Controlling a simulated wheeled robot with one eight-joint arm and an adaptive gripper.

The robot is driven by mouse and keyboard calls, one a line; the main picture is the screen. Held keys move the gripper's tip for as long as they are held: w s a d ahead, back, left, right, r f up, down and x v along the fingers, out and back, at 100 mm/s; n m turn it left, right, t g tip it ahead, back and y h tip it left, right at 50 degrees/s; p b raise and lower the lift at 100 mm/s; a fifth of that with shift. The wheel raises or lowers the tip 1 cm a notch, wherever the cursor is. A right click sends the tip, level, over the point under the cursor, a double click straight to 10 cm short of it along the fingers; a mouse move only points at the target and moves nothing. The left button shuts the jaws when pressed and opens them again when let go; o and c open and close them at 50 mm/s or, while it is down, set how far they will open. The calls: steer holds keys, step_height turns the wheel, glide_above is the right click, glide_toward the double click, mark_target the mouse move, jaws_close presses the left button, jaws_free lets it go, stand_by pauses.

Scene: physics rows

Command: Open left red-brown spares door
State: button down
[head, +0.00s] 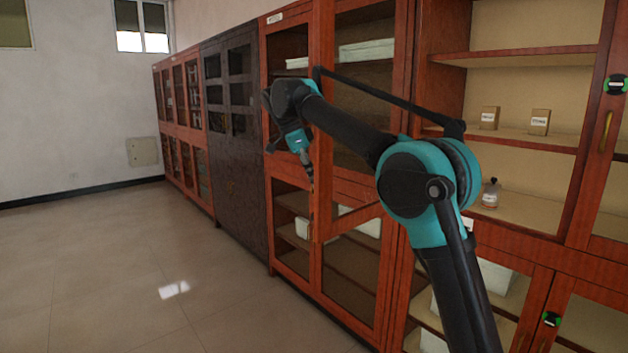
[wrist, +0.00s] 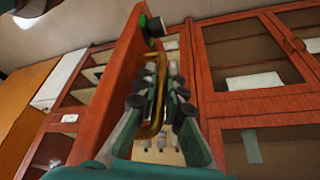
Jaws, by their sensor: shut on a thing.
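The red-brown spares door (head: 325,120) stands ajar in the head view, its free edge swung out from the cabinet front and its lower rail slanting back to the right. In the wrist view the door (wrist: 115,75) is seen nearly edge-on. Its brass handle (wrist: 162,62) is an upright loop between my fingers. My gripper (wrist: 157,88) is shut on this handle. In the head view my gripper (head: 309,180) is small beside the door's free edge, and the handle cannot be made out there.
A dark cabinet (head: 232,130) and more red-brown cabinets (head: 185,130) stand farther left along the wall. An open shelf bay at right holds small boxes (head: 540,122) and a bottle (head: 491,193). The tiled floor (head: 120,270) at left is clear. A round black-green fitting (wrist: 155,28) sits above the handle.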

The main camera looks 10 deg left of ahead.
steer(key=c, duration=1.8)
jaws_free()
steer(key=shift+s+a, duration=0.25)
steer(key=shift+o, duration=1)
steer(key=shift+w+d, duration=0.1)
steer(key=shift+d, duration=0.05)
steer(key=v, duration=0.7)
steer(key=shift+r, duration=0.2)
